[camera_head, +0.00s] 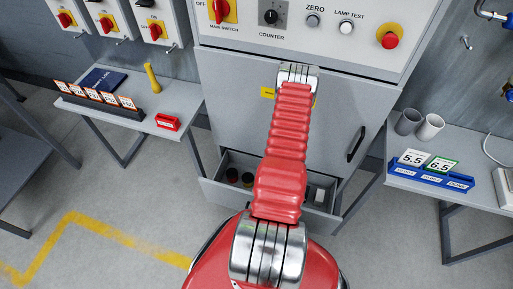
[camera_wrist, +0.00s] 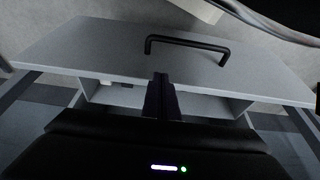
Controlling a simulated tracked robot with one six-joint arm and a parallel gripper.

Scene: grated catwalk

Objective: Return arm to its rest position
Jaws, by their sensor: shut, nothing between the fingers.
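My red arm reaches forward up the middle of the head view, ending at a silver joint in front of the grey cabinet (camera_head: 235,110). My gripper is not visible past that joint in this view. In the wrist view my gripper (camera_wrist: 160,80) has its dark fingers together, with nothing seen between them. Beyond the fingers is a grey panel (camera_wrist: 110,55) with a black bar handle (camera_wrist: 187,42). The fingers appear apart from the handle; the exact gap cannot be told. In the head view an open drawer (camera_head: 222,196) lies low in the cabinet, partly hidden by my arm.
The control panel (camera_head: 330,38) with a red button (camera_head: 390,40) is above. A left table (camera_head: 135,85) holds a blue book, number cards and a red box. A right table (camera_head: 445,140) holds grey cups and a blue card holder (camera_head: 430,176). Floor at lower left is clear.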

